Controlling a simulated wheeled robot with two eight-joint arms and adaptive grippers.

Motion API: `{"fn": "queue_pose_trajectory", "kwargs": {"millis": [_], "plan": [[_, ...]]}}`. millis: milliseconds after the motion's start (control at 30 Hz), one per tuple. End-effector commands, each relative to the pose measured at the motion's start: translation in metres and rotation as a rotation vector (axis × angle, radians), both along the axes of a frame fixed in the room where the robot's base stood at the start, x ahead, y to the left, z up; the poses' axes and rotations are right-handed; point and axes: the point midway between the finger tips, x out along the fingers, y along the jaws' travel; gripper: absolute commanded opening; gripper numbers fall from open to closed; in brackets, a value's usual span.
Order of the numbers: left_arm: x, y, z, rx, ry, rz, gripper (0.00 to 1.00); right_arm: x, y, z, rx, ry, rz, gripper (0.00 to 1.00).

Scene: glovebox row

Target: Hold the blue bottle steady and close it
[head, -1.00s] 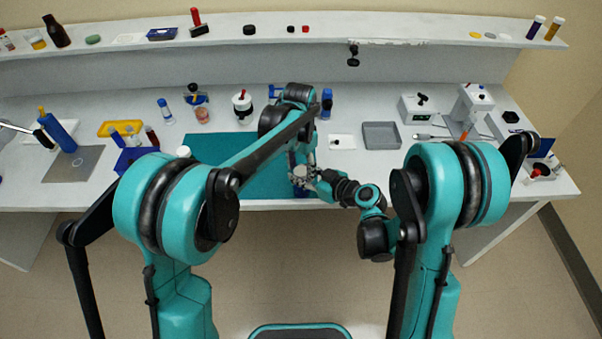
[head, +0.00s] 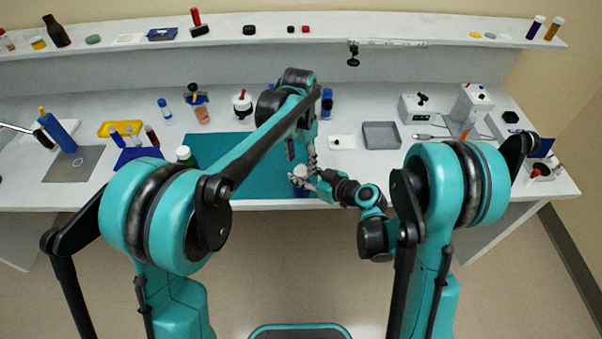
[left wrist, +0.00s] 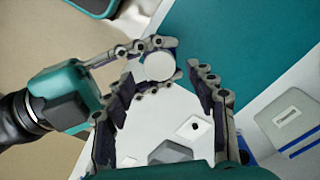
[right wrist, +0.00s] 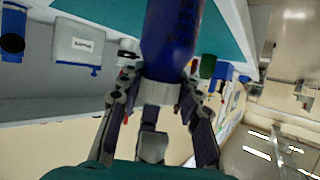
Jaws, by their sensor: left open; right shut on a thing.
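The blue bottle (right wrist: 172,38) stands at the front edge of the teal mat, mostly hidden in the head view. Its white cap (left wrist: 158,66) sits on top; the cap also shows in the head view (head: 300,171). I cannot tell how tightly it is seated. My right gripper (right wrist: 160,80) is shut on the bottle near its top, its fingers on both sides. My left gripper (left wrist: 165,80) is open and empty above the bottle, apart from the cap; it appears just behind the bottle in the head view (head: 308,153).
The teal mat (head: 250,180) is partly covered by my left arm. A grey tray (head: 381,135) and a white plate (head: 341,142) lie to the right. Several bottles and a yellow tray (head: 120,128) stand at the left.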

Motion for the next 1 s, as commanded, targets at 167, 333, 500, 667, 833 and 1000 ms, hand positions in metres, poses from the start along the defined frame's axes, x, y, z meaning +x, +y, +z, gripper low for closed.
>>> {"fn": "queue_pose_trajectory", "kwargs": {"millis": [167, 333, 500, 667, 833, 1000], "plan": [[0.000, 0.000, 0.009, 0.000, 0.000, 0.000, 0.56, 0.000, 0.000, 0.000, 0.000, 0.000, 0.000, 0.00], [0.000, 0.000, 0.009, 0.000, 0.000, 0.000, 0.56, 0.000, 0.000, 0.000, 0.000, 0.000, 0.000, 0.00], [0.000, 0.000, 0.008, 0.000, 0.000, 0.000, 0.80, 0.000, 0.000, 0.000, 0.000, 0.000, 0.000, 0.00], [0.000, 0.000, 0.008, 0.000, 0.000, 0.000, 0.80, 0.000, 0.000, 0.000, 0.000, 0.000, 0.000, 0.00], [0.000, 0.000, 0.013, 0.000, 0.000, 0.000, 0.80, 0.000, 0.000, 0.000, 0.000, 0.000, 0.000, 0.00], [0.000, 0.001, 0.038, 0.000, 0.000, 0.000, 0.80, 0.000, 0.000, 0.000, 0.000, 0.000, 0.000, 0.00]]}}
